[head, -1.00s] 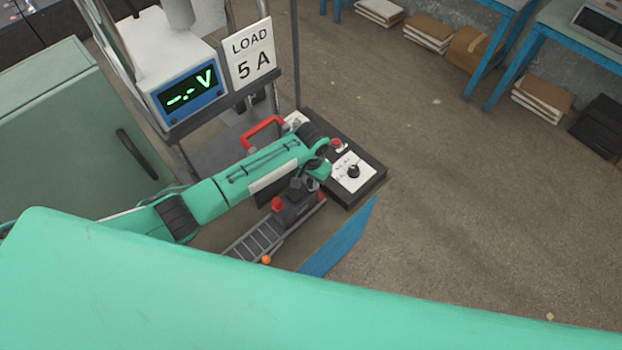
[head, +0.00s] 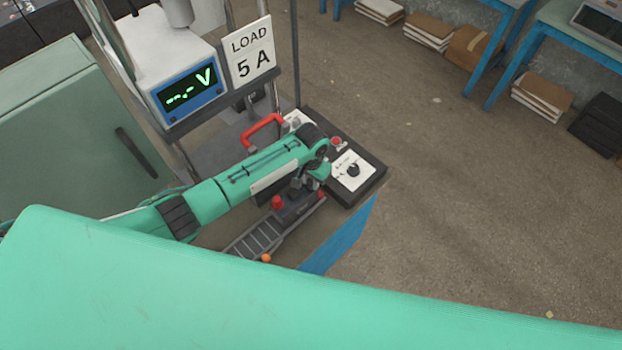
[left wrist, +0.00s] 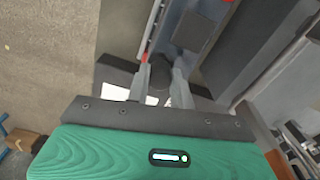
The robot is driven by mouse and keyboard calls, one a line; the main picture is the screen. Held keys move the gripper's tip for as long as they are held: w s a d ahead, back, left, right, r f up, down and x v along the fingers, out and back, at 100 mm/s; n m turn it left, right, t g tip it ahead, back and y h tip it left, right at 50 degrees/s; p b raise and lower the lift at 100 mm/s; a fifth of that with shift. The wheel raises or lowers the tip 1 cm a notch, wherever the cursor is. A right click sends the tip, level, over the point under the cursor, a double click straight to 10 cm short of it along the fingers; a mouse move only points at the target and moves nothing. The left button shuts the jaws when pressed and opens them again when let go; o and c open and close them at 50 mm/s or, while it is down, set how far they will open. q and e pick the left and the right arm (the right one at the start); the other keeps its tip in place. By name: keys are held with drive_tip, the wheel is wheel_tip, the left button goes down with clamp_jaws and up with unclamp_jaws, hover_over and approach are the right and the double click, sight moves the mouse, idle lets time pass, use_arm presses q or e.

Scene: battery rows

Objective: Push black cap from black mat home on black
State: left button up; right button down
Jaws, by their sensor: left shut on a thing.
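My left gripper (head: 298,184) points down over a dark battery (head: 297,208) on a roller track (head: 258,238). The battery's red cap (head: 277,202) stands on its near left corner, clear of the gripper. In the left wrist view, the two grey fingers (left wrist: 160,84) are closed on a small dark round piece, which looks like the black cap (left wrist: 158,76). The arm and fingers hide the black terminal, so I cannot tell how the cap sits on it. I cannot make out a black mat. My right gripper is not in view.
A black box with a white dial panel (head: 352,171) stands just right of the gripper. A red handle (head: 263,130) rises behind my arm. The floor (head: 460,220) at right is open.

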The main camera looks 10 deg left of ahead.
use_arm(q)
drive_tip(key=shift+f, duration=0.4)
idle(0.4)
drive_tip(key=o, duration=1.5)
drive_tip(key=shift+r+p, duration=2.3)
drive_tip(key=shift+r, duration=1.25)
